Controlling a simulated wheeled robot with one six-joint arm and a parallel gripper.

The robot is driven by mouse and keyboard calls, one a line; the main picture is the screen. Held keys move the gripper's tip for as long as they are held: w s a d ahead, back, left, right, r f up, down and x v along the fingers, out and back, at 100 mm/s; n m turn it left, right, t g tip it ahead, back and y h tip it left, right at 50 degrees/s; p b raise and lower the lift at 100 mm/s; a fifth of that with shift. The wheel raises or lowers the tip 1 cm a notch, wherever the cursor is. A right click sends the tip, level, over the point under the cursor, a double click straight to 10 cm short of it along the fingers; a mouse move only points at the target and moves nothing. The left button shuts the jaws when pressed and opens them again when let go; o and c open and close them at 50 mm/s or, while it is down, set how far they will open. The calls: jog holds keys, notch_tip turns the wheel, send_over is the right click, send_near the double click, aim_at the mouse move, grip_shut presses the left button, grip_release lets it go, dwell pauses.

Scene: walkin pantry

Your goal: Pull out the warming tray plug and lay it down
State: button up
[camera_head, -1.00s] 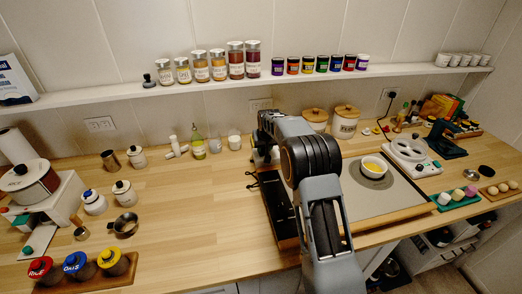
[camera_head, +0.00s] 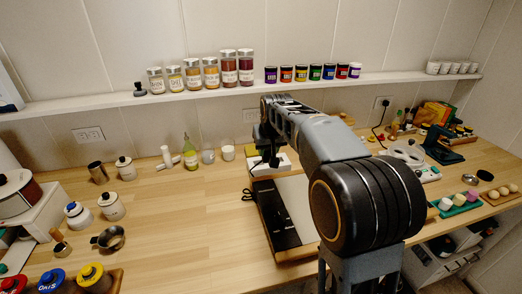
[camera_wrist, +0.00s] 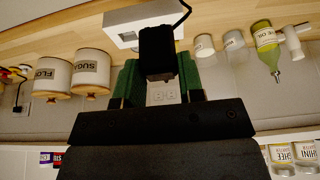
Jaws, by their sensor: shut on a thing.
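In the wrist view my gripper (camera_wrist: 157,66) has its green-padded fingers closed on the black plug (camera_wrist: 158,50). A black cord (camera_wrist: 185,12) runs from the plug toward the upper edge. A wall outlet (camera_wrist: 163,92) shows behind, between the fingers; the plug appears apart from it. In the head view my gripper (camera_head: 268,156) is low over the back of the counter, by a white box (camera_head: 281,163) at the rear of the warming tray (camera_head: 305,219). The plug is hard to make out there, and my arm covers much of the tray.
Above is a shelf (camera_head: 120,99) with jars. A green bottle (camera_head: 190,155) and small cups (camera_head: 227,153) stand left of my gripper. Canisters (camera_wrist: 92,73) show in the wrist view. The counter's left middle (camera_head: 185,220) is clear.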

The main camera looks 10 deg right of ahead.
aim_at(268, 151)
jog(key=shift+s+r, duration=0.5)
jog(key=shift+r, duration=0.1)
jog(key=shift+r+p, duration=2.05)
jog(key=shift+r, duration=0.1)
jog(key=shift+a+f, duration=0.1)
